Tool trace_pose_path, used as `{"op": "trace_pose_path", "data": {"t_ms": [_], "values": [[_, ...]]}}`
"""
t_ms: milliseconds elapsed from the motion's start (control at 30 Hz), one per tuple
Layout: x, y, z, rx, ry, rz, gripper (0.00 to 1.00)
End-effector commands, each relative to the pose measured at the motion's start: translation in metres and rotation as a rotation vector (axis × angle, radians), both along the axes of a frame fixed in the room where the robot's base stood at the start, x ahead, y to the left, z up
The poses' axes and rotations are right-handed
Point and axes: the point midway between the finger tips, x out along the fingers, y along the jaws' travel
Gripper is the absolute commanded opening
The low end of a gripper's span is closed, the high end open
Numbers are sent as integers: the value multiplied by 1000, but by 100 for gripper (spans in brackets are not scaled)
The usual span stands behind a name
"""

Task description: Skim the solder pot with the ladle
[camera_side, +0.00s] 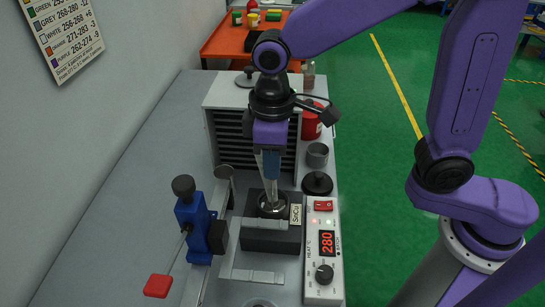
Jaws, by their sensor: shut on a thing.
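The solder pot (272,238) is a dark block with a round opening, labelled SnCu, on the bench. My gripper (270,160) is above the pot and pointing down. The ladle's lower end reaches down to the pot's round opening (273,203). I cannot tell how deep the bowl sits in the opening.
Right of the pot, a control box (324,270) shows 280. A dark round lid (317,183), a grey cup (317,154) and a red container (311,122) stand behind it. A louvred box (230,140) stands behind the pot; a blue clamp fixture (196,225) stands left.

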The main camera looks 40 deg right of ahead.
Motion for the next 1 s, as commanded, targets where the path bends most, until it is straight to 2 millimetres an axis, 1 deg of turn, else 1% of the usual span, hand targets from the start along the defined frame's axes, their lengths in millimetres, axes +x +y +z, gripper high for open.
{"op": "trace_pose_path", "data": {"t_ms": [467, 800, 1000], "values": [[8, 4, 0, -1, 1, 0, 0], [1, 7, 0, 0, 0, 2, 0], [-2, 5, 0, 0, 0, 1, 0]]}}
